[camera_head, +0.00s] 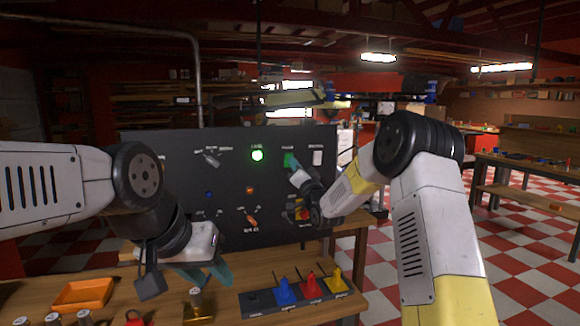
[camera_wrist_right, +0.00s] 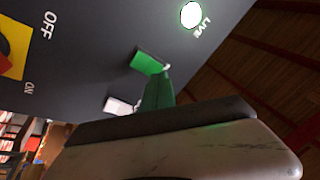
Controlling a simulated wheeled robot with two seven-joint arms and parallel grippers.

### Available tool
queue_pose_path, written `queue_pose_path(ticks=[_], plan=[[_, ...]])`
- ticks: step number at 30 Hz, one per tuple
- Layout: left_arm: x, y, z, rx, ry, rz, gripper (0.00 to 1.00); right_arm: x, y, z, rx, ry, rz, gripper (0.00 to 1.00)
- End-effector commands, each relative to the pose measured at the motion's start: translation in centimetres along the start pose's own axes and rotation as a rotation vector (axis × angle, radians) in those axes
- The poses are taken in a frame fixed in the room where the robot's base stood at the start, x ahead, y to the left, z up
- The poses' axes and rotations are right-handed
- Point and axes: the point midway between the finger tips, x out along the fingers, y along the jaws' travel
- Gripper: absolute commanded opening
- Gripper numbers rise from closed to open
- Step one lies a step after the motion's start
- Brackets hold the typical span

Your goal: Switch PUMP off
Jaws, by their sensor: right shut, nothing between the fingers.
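A dark upright control panel (camera_head: 180,165) stands ahead. A green switch (camera_head: 289,160) on its upper right has a label above it that is too small to read with certainty; the switch also shows in the right wrist view (camera_wrist_right: 148,62). My right gripper (camera_head: 297,174) is shut and empty, with its green fingertips close below this switch; they also show in the wrist view (camera_wrist_right: 160,82). I cannot tell whether they touch it. My left gripper (camera_head: 205,273) is low in front of the panel, over the bench, its teal fingers apart and empty.
A white switch (camera_head: 317,158) is right of the green one. A lit green lamp (camera_head: 257,155) is to its left. A red and yellow rotary switch (camera_head: 302,213) sits below, partly behind my right arm. The bench holds an orange tray (camera_head: 83,294) and coloured pieces on a dark board (camera_head: 262,302).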

Motion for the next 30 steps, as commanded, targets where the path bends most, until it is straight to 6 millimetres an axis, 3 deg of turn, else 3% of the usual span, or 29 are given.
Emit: queue_pose_path(ticks=[10,23,27,30], plan=[[0.0,0.0,0.0,0.000,0.000,0.000,0.36,-2.3,-1.6,-1.7,-0.001,0.001,0.000,0.00],[0.0,0.0,0.0,0.000,0.000,0.000,0.36,-2.6,-1.9,-2.0,-0.007,-0.005,0.006,0.00],[0.0,0.0,0.0,0.000,0.000,0.000,0.36,-3.4,-2.5,-3.4,-0.066,-0.062,0.070,0.00],[0.0,0.0,0.0,0.000,0.000,0.000,0.36,-5.3,-3.0,-5.0,-0.143,-0.150,0.165,0.00]])
